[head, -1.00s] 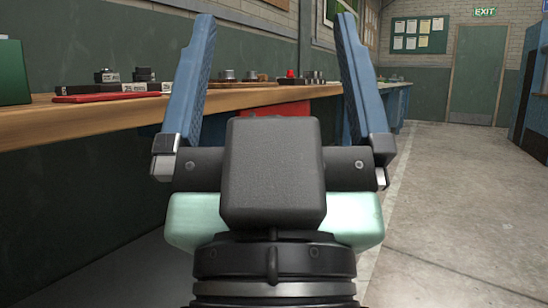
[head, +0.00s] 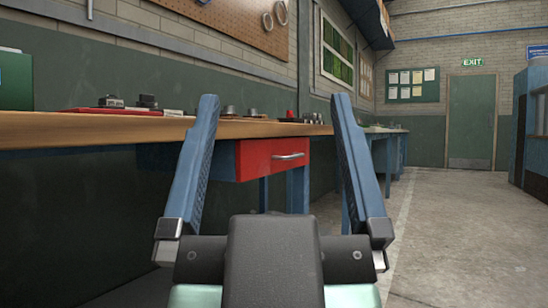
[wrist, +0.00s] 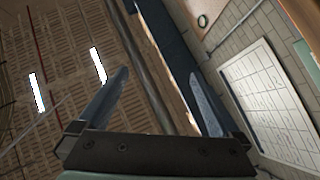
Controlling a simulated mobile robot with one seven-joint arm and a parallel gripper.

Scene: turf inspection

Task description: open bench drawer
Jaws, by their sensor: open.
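The bench (head: 90,128) has a wooden top and runs along the left wall in the head view. Under its top sits a red drawer (head: 253,160) with a silver bar handle (head: 290,156). The drawer's side shows dark blue, and I cannot tell from here whether it is fully shut. My gripper (head: 274,100) is open and empty, its two blue fingers pointing up in front of the drawer in the picture. The left finger stands left of the red front and the right finger right of the handle. My gripper also shows open in the wrist view (wrist: 158,85), facing the ceiling and wall.
Small dark parts (head: 147,102) and a red flat item (head: 120,111) lie on the bench top. A green box (head: 15,80) stands at the far left. The concrete floor (head: 450,225) on the right is clear, up to a green exit door (head: 471,122).

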